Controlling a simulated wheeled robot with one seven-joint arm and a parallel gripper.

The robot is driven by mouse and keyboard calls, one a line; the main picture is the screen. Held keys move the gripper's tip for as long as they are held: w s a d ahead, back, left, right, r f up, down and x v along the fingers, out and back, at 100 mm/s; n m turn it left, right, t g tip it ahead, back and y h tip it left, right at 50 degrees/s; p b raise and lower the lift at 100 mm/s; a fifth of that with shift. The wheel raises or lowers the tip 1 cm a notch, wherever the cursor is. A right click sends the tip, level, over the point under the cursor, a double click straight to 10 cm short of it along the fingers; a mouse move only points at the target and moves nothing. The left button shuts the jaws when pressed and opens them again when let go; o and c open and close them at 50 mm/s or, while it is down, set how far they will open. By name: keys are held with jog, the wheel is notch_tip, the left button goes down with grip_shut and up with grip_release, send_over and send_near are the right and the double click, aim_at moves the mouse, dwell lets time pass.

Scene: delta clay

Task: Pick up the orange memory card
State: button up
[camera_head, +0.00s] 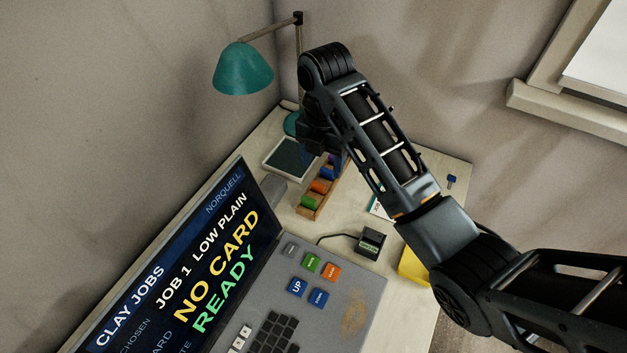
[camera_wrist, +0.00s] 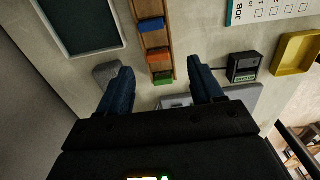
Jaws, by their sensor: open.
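The orange memory card (camera_head: 319,187) stands in a wooden rack (camera_head: 325,202), between a green card (camera_head: 309,203) and a blue card (camera_head: 327,173). In the wrist view the orange card (camera_wrist: 158,55) lies just ahead of and between the fingertips, with the green card (camera_wrist: 163,78) nearer and the blue card (camera_wrist: 151,25) farther. My gripper (camera_wrist: 160,66) is open and empty, its two dark blue fingers spread on either side of the rack's line. In the head view my arm hides most of the gripper and the rack's far end.
A dark-screened tray or pad (camera_head: 288,157) lies beside the rack, and a green lamp (camera_head: 243,70) stands behind. A small black device (camera_head: 371,243) and a yellow tray (camera_head: 413,268) sit to the right. A console with keys (camera_head: 330,305) and a screen reading "NO CARD READY" (camera_head: 190,275) fills the front.

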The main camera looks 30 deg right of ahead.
aim_at(319, 184)
jog(key=f, duration=0.4)
jog(key=a+f, duration=0.1)
jog(key=f, duration=0.1)
jog(key=shift+s+f, duration=0.1)
jog(key=shift+f, duration=0.15)
jog(key=shift+c, duration=0.3)
jog(key=c, duration=1)
